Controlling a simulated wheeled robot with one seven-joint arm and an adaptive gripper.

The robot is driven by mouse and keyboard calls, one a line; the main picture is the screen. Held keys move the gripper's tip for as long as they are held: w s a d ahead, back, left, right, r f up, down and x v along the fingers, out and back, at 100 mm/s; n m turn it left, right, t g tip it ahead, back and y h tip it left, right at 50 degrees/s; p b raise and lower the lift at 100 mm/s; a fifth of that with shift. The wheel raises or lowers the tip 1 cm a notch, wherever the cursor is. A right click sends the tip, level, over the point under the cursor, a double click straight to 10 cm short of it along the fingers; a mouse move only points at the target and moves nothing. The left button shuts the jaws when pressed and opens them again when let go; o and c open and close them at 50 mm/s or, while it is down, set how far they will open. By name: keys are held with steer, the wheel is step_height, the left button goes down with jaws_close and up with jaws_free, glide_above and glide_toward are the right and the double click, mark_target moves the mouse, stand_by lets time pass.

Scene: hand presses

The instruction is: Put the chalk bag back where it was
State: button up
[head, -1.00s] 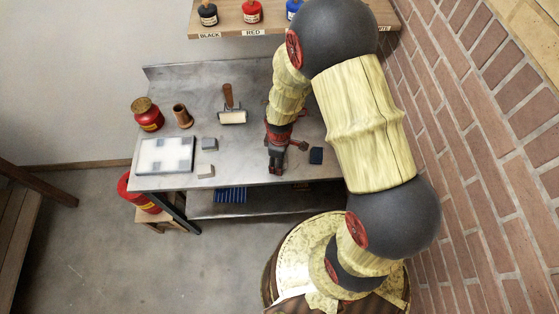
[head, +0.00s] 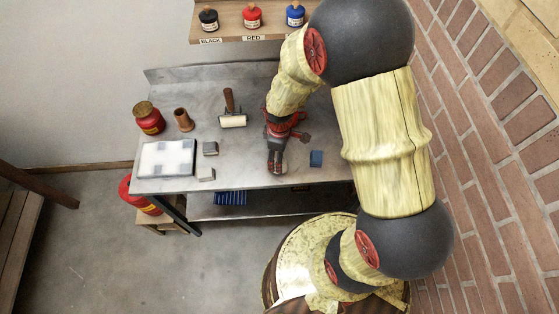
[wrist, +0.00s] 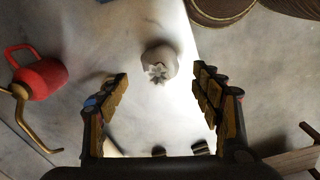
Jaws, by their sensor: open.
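A pale grey-white bag with a gathered, star-shaped top, which looks like the chalk bag (wrist: 158,62), stands on the metal table (head: 245,177) in the wrist view. It lies just past my fingertips, roughly centred between them, and I see no finger touching it. My gripper (wrist: 160,80) is open and empty, its fingers wide apart on either side. In the head view my gripper (head: 276,168) points down over the front right of the table. I cannot make out the bag there; the gripper and arm seem to hide it.
A brick wall (head: 480,150) bounds the right.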

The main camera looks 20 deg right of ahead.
step_height(320, 180, up, 6)
steer(key=shift+f, duration=0.1)
step_height(320, 180, up, 15)
steer(key=s+m+t, duration=0.2)
steer(key=m, duration=0.2)
steer(key=s+r+m+t, duration=0.3)
steer(key=s+r+m, duration=0.3)
steer(key=s+r, duration=0.5)
step_height(320, 180, up, 4)
steer(key=shift+s+f+m, duration=0.25)
steer(key=shift+s+m, duration=0.05)
steer(key=shift+s, duration=0.1)
step_height(320, 180, down, 9)
steer(key=b, duration=0.8)
steer(key=shift+b, duration=0.3)
